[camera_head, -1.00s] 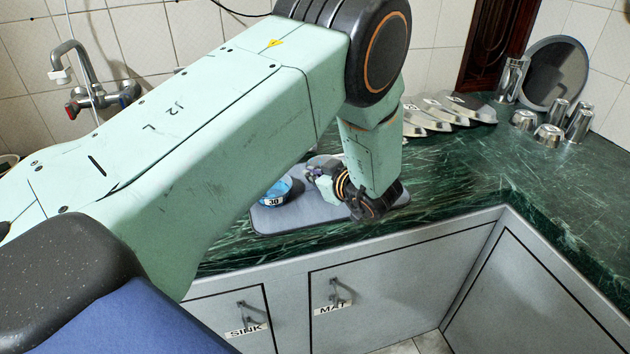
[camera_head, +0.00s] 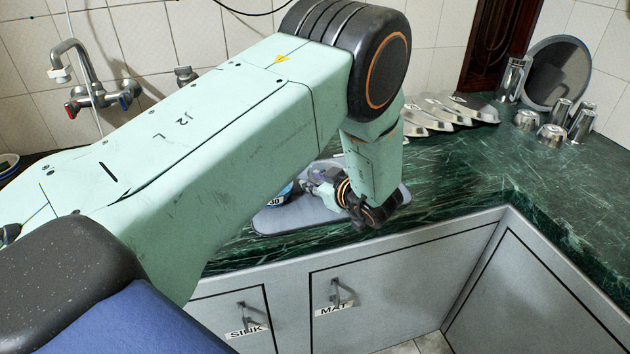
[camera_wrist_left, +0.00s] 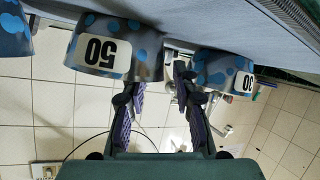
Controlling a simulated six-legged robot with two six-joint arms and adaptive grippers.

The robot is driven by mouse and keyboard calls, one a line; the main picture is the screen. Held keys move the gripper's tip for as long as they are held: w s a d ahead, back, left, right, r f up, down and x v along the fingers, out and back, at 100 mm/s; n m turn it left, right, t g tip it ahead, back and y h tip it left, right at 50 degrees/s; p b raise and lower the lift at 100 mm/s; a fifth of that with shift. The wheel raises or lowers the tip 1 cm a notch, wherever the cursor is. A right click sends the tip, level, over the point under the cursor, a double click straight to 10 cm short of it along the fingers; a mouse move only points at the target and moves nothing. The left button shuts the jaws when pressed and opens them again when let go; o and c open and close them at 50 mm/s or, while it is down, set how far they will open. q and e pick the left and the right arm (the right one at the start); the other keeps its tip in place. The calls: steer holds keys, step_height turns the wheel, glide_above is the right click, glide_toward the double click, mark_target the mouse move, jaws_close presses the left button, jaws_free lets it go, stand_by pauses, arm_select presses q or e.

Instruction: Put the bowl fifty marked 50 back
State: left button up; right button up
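My right gripper is not in view.
The bowl marked 30 (camera_wrist_left: 222,72) stands close on the gripper's other side; in the head view my arm mostly hides it. Another spotted bowl (camera_wrist_left: 14,32) is at the wrist view's left edge. Metal trays (camera_head: 450,108) and cups (camera_head: 550,134) stand right. The front right counter is clear.

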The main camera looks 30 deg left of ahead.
arm_select(q)
steer(key=shift+r, duration=0.1)
steer(key=shift+a+r, duration=0.1)
steer(key=shift+r, duration=0.1)
steer(key=shift+s+d+r+p, duration=0.1)
steer(key=shift+d+p, duration=0.15)
steer(key=shift+p, duration=0.2)
steer(key=p+v, duration=0.6)
steer(key=v, duration=0.2)
steer(key=shift+s+d+r+p, duration=0.1)
steer(key=shift+d+r+p, duration=0.15)
steer(key=shift+p, duration=0.15)
steer(key=p+v, duration=0.3)
steer(key=p, duration=0.1)
steer(key=shift+f+p, duration=0.2)
steer(key=shift+p, duration=0.2)
